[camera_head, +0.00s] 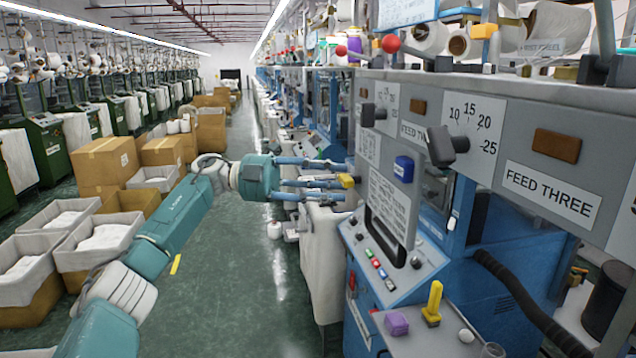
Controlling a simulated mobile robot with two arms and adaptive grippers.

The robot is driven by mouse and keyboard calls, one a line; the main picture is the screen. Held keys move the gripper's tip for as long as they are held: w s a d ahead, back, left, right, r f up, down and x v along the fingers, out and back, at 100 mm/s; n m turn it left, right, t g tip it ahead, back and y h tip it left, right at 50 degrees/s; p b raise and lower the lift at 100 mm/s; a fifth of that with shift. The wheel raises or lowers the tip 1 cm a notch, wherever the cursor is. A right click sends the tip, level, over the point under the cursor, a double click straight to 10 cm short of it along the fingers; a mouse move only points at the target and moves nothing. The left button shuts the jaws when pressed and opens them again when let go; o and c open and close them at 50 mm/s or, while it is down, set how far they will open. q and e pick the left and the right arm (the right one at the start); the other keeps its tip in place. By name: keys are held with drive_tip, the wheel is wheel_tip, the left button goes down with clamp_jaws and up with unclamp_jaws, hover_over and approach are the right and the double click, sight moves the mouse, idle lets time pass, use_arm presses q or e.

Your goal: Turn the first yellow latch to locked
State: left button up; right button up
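A small yellow latch (347,181) sticks out from the left side of the blue and grey knitting machine, beside the hanging grey panel. My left gripper (345,182) reaches it from the left. Its blue-grey fingers are spread above and below the latch, with the latch between the tips. I cannot tell whether any finger touches it. Another yellow handle (433,303) stands upright on the low grey shelf at the front. My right gripper is not in view.
The machine's control panel (395,262) with coloured buttons lies below the hanging panel. A dark knob (447,146) and a "FEED THREE" label (548,192) are to the right. A purple block (397,323) sits on the shelf. Crates and cardboard boxes (107,160) line the aisle's left; its floor (235,270) is clear.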

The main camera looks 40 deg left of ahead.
use_arm(q)
drive_tip(key=v, duration=1.1)
drive_tip(key=shift+a, duration=0.35)
drive_tip(key=shift+s, duration=0.15)
